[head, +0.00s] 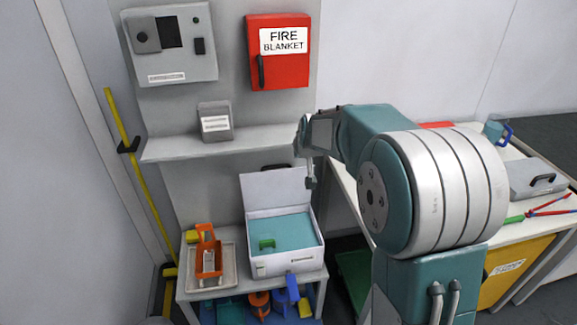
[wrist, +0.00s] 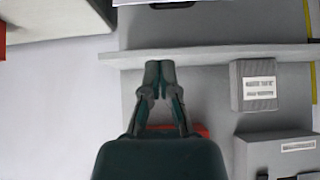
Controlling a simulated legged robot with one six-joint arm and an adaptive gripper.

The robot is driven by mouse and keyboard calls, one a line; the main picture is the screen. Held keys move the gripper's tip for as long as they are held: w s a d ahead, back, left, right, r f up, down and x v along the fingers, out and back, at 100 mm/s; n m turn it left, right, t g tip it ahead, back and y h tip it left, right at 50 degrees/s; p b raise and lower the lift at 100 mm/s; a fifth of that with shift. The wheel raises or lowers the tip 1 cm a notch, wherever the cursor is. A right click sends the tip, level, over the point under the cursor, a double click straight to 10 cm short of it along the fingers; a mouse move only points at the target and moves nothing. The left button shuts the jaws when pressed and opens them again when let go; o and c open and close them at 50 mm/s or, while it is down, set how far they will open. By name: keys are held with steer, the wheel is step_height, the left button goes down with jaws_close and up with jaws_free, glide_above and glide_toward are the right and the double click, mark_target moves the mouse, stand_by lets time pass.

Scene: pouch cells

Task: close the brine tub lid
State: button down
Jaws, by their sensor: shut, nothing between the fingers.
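The brine tub (head: 285,265) is a white box with teal liquid inside, standing on a low bench in the head view. Its white lid (head: 275,188) is open and stands up at the back of the tub, with a dark handle (head: 276,167) behind its top edge. A small green item (head: 267,244) shows at the liquid's surface. My gripper (head: 310,183) points down beside the lid's upper right corner in the head view; I cannot tell if it touches. In the wrist view my gripper (wrist: 160,68) has its fingertips together, with nothing held.
A grey shelf (head: 225,146) with a small grey box (head: 215,122) is above the tub. A red fire blanket box (head: 278,52) hangs higher. An orange item (head: 208,255) sits in a tray (head: 230,278) left of the tub. A white table (head: 400,212) stands right.

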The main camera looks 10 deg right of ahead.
glide_toward(288, 171)
steer(key=shift+t, duration=0.5)
steer(key=shift+w+r+x, duration=0.1)
steer(key=shift+x, duration=1.45)
steer(key=shift+w+r+x, duration=0.1)
steer(key=shift+x, duration=1.45)
steer(key=shift+w+r+x, duration=0.1)
steer(key=shift+r+x, duration=0.05)
steer(key=shift+x, duration=1.35)
steer(key=shift+s+f, duration=0.1)
